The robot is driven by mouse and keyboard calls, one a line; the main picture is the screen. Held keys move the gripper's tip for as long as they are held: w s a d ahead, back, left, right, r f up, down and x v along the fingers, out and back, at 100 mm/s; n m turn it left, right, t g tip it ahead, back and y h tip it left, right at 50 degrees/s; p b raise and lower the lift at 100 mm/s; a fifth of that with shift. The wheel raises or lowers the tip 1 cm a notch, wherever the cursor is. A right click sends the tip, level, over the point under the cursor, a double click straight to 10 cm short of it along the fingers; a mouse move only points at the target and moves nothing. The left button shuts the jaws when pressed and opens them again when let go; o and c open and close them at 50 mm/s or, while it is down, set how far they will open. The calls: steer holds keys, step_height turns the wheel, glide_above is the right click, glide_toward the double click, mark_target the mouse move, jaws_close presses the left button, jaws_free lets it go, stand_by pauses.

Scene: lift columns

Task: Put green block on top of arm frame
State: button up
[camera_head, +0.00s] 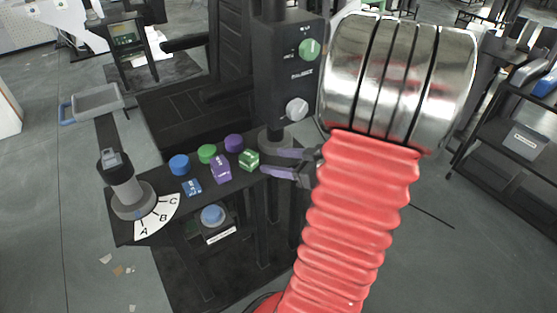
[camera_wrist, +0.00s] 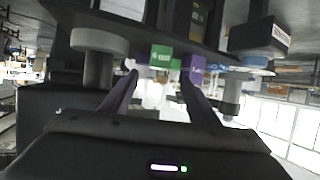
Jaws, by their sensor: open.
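The green block (camera_head: 249,160) with white marking stands on the black panel, at the right end of a row of blocks. My gripper (camera_head: 270,161) is open, its purple fingers pointing left at the block. In the wrist view the green block (camera_wrist: 161,56) shows between and just beyond the fingertips (camera_wrist: 159,71); I cannot tell whether they touch it. A grey rectangular frame (camera_head: 95,103) with a blue handle sits on a dark arm at the upper left, probably the arm frame. Its top looks empty.
The purple block (camera_head: 220,169) stands close left of the green one, then a blue block (camera_head: 192,187). Blue, green and purple round knobs (camera_head: 206,153) stand behind. A black column (camera_head: 288,75) rises beside my gripper. A grey lever (camera_head: 122,185) with an A-B-C dial stands left.

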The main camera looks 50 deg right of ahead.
steer(key=shift+w+a, duration=0.1)
stand_by(0.5)
steer(key=w+a+r+n+g+y, duration=0.1)
steer(key=a+r+g+y, duration=0.15)
steer(key=a, duration=0.85)
steer(key=w+a+r+n+g+y, duration=0.15)
steer(key=a+g, duration=0.25)
steer(key=a, duration=0.7)
steer(key=s+a+r+m+g+h, duration=0.1)
steer(key=s+a+r+m+h, duration=0.2)
steer(key=a, duration=0.7)
steer(key=s+r+h, duration=0.2)
steer(key=s+r, duration=0.2)
steer(key=s, duration=0.1)
steer(key=shift+m, duration=0.35)
steer(key=shift+d, duration=0.1)
